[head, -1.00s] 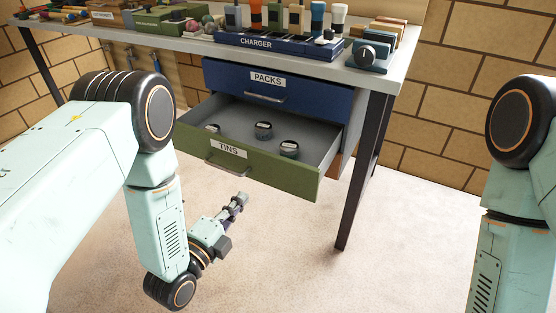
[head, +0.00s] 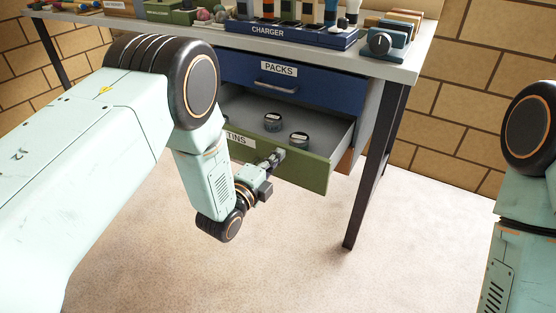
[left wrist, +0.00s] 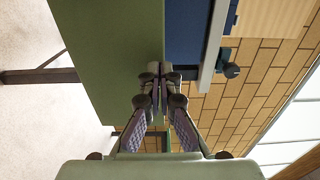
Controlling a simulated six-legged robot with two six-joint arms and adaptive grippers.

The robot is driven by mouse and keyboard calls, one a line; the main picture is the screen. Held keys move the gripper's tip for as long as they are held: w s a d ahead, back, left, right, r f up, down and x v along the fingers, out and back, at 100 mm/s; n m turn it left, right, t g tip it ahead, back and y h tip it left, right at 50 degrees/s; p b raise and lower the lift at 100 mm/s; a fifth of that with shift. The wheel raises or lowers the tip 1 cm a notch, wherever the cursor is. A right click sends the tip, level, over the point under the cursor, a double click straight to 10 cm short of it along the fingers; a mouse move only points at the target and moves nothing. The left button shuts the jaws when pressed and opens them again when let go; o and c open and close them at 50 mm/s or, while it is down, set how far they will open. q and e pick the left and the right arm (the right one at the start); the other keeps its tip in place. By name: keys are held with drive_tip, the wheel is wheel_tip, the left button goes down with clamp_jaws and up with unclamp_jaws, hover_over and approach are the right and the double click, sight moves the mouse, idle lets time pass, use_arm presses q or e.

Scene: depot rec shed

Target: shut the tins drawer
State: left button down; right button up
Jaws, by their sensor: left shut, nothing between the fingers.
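The tins drawer (head: 308,173) has a green front and a grey inside, and stands pulled out under the workbench in the head view. Its TINS label is partly covered by my left arm, and its handle is hidden. My right gripper is out of view.
The shut blue PACKS drawer (head: 320,91) sits directly above. The bench top (head: 412,66) carries a blue charger rack (head: 285,37) and other items. A dark bench leg (head: 377,165) stands right of the drawer. The floor in front is clear.

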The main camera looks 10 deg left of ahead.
use_arm(q)
drive_tip(key=shift+w+d, duration=0.1)
drive_tip(key=shift+w, duration=0.3)
drive_tip(key=shift+w, duration=0.2)
